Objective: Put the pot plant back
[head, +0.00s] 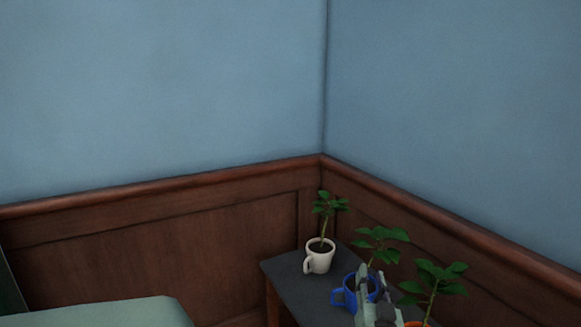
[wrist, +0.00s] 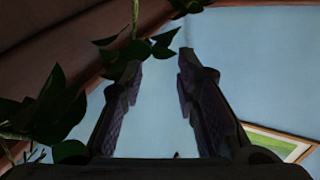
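Three potted plants stand on a dark table (head: 290,275) in the head view. One is in a white mug (head: 320,258) at the back, one in a blue mug (head: 349,290) in the middle, and one in an orange pot (head: 413,324) at the bottom edge, mostly cut off. My gripper (head: 371,279) is in front of the blue mug and hides part of it. In the wrist view my gripper (wrist: 160,62) is open, with only blue wall between its fingers. Dark leaves (wrist: 135,48) hang at and beside the left finger; I cannot tell which plant they belong to.
The table stands in a corner against brown wood panelling (head: 170,260), with blue walls above. A pale green surface (head: 110,312) is at the lower left of the head view. A framed picture (wrist: 278,142) shows at the right in the wrist view.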

